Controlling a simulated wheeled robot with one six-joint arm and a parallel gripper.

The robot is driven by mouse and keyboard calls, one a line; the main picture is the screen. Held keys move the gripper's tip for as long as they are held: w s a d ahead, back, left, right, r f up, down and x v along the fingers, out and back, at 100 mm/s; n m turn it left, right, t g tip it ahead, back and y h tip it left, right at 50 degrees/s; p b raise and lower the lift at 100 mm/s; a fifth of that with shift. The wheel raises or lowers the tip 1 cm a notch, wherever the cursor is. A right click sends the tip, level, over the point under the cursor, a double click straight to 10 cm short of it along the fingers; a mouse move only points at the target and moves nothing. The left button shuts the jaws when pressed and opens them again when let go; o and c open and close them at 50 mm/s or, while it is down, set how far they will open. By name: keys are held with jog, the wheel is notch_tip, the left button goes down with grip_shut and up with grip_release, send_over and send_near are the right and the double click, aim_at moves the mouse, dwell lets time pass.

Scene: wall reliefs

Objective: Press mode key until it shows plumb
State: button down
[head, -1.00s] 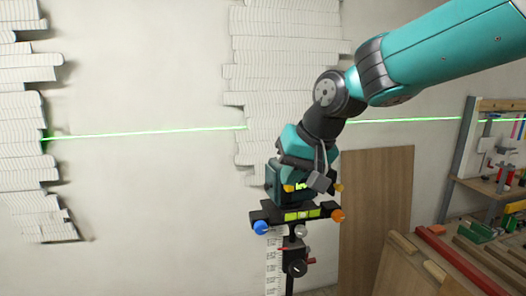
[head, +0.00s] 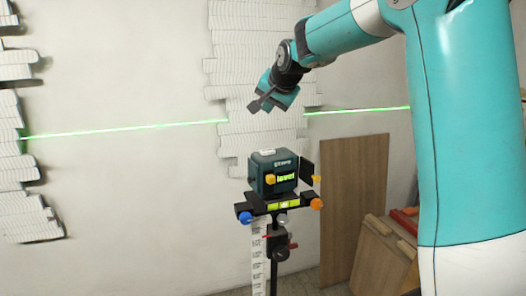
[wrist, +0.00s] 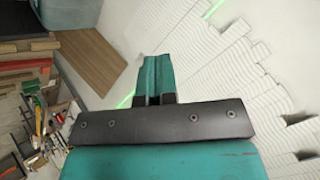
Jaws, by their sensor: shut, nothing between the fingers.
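The laser level (head: 262,174) is a dark teal box on a tripod mount. Its lit green display (head: 286,177) reads "level". A pale key (head: 267,152) shows on its top face; I cannot read any marking on it. A yellow knob (head: 270,180) is on its front, left of the display. My gripper (head: 255,105) is shut and empty, above the level and clear of it, in front of the wall relief. In the wrist view my gripper (wrist: 156,68) is also shut, and the level does not show clearly there.
The mount has a bubble vial (head: 284,204), a blue knob (head: 245,217) and an orange knob (head: 316,204). A wooden board (head: 352,210) leans right of it.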

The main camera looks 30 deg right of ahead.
aim_at(269, 150)
jog(key=shift+f, duration=0.1)
notch_tip(269, 150, down, 9)
jog(key=b, duration=0.6)
jog(key=shift+r+b, duration=0.2)
jog(key=shift+b, duration=0.2)
dwell(1.4)
jog(key=shift+s+f+b, duration=0.1)
jog(key=shift+f+b, duration=0.3)
jog(key=shift+f+b, duration=0.4)
jog(key=shift+f, duration=0.1)
dwell(0.5)
jog(key=shift+r, duration=0.1)
jog(key=shift+r+p, duration=0.7)
jog(key=shift+r, duration=0.15)
